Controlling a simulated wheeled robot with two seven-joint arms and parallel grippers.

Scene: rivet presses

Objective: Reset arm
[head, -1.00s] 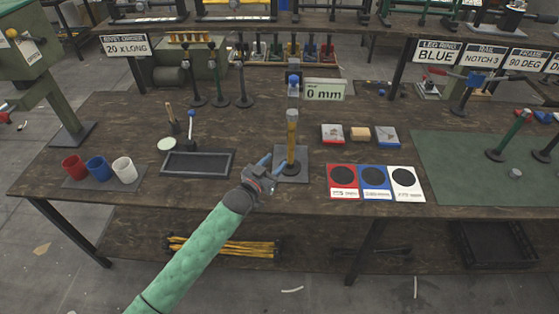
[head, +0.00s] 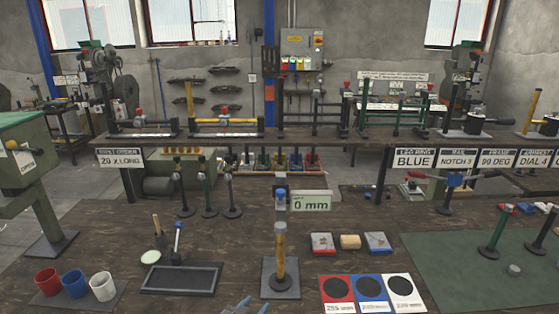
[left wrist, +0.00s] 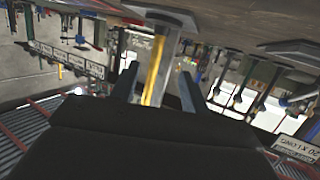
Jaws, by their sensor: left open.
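Only the blue fingertips of my left gripper (head: 252,304) show at the bottom edge of the head view, in front of the dark base plate of a gauge post. The post (head: 280,245) is yellow below, with a blue clamp and a "0 mm" sign (head: 310,201) near its top. In the left wrist view my left gripper (left wrist: 156,78) has its two fingers spread and holds nothing. The yellow post (left wrist: 155,70) shows in the gap between them in that view; its distance is hard to tell. My right gripper is not in view.
Red, blue and white cups (head: 74,283) stand at the left beside a black tray (head: 180,279). Red, blue and white cards (head: 370,308) lie to the right of the post. A green mat (head: 450,260) is at the right. A rear bench (head: 330,140) carries several presses.

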